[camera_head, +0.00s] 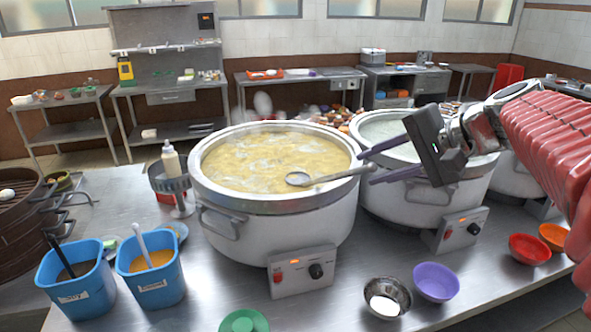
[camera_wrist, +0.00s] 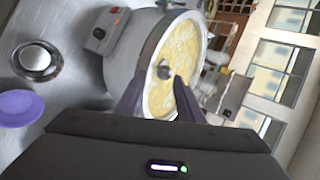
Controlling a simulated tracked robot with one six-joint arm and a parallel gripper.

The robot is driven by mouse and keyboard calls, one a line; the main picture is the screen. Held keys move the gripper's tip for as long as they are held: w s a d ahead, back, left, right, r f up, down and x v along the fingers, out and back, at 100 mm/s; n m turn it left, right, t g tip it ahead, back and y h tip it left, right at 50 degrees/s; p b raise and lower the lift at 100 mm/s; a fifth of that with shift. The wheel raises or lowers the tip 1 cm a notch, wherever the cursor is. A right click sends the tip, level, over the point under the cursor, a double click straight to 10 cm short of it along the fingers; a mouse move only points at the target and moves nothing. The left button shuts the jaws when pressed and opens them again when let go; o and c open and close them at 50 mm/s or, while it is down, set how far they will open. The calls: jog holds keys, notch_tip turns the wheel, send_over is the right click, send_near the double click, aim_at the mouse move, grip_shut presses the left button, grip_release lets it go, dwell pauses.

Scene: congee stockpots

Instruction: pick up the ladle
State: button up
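The metal ladle (camera_head: 298,179) rests in the left large white stockpot (camera_head: 275,235), its bowl at the yellow congee (camera_head: 265,158). Its handle slants up to the right over the pot's rim. My gripper (camera_head: 367,167) is open, with its two purple fingers apart at the right side of this pot. The handle's end appears between or close to the fingertips; I cannot tell whether they touch it. In the wrist view the ladle's bowl (camera_wrist: 165,72) shows small against the congee, beyond my open fingers (camera_wrist: 158,88). Most of the handle is hard to make out there.
A second stockpot (camera_head: 430,205) stands close on the right, under my gripper. Blue tubs (camera_head: 150,282), a squeeze bottle (camera_head: 172,160) and a steamer (camera_head: 20,225) are left. A metal bowl (camera_head: 388,297), purple bowl (camera_head: 436,282) and red bowl (camera_head: 530,249) sit in front.

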aim_at(347, 175)
jog(key=shift+x, duration=1.65)
jog(key=shift+w+a+f, duration=0.1)
jog(key=x, duration=0.5)
jog(key=shift+w, duration=0.1)
jog(key=shift+c, duration=0.7)
grip_shut()
